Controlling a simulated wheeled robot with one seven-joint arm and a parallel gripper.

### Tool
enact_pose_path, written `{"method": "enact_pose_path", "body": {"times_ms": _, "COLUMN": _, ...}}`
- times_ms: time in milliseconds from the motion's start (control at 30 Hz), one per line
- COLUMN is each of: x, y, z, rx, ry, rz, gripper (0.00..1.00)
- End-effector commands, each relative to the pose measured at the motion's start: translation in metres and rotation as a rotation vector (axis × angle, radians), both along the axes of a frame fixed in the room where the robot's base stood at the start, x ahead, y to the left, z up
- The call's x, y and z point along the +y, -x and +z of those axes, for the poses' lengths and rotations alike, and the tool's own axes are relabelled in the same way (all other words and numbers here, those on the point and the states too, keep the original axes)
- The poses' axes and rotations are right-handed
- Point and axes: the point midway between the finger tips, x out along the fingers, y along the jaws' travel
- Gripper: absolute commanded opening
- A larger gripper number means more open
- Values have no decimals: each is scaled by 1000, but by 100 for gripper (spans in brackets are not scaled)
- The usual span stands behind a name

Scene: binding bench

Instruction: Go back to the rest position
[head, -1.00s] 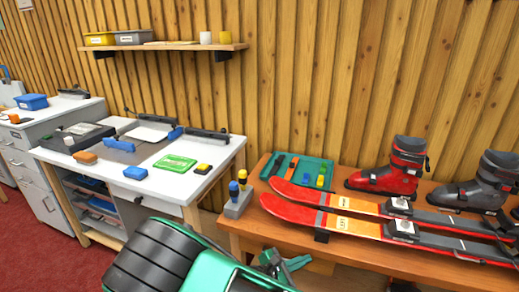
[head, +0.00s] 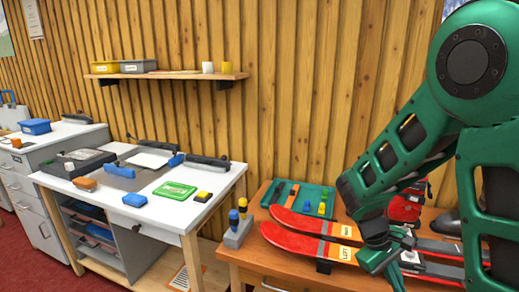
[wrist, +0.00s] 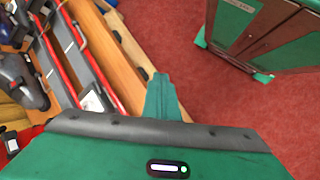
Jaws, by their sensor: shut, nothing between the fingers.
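My gripper (head: 392,272) shows at the lower right of the head view, in front of the skis (head: 300,242) and near the front edge of the wooden bench (head: 250,262). Whether it touches anything there is hard to tell. In the wrist view the green fingers (wrist: 160,88) are together, with nothing between them. They point past the bench edge, above the red floor (wrist: 180,45). My green arm fills the right of the head view and hides much of the skis and boots.
A red ski boot (head: 403,208) is partly hidden behind my arm. A green tool tray (head: 327,212) and a grey holder (head: 236,238) stand on the bench. A white worktable (head: 150,213) stands left. A green-framed brown cabinet (wrist: 275,35) stands across open floor.

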Motion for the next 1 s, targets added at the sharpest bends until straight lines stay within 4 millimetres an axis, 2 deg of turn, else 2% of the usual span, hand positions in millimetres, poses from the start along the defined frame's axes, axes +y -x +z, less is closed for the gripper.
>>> {"method": "enact_pose_path", "body": {"times_ms": 200, "x": -29, "y": 40, "z": 37, "rx": -88, "ry": -121, "rz": -247, "gripper": 0}}
{"method": "enact_pose_path", "body": {"times_ms": 500, "x": -53, "y": 101, "z": 80, "rx": -215, "ry": -251, "rz": -555, "gripper": 0}}
{"method": "enact_pose_path", "body": {"times_ms": 800, "x": -58, "y": 160, "z": 111, "rx": -341, "ry": -337, "rz": -811, "gripper": 0}}
{"method": "enact_pose_path", "body": {"times_ms": 1000, "x": -56, "y": 179, "z": 119, "rx": -384, "ry": -359, "rz": -893, "gripper": 0}}
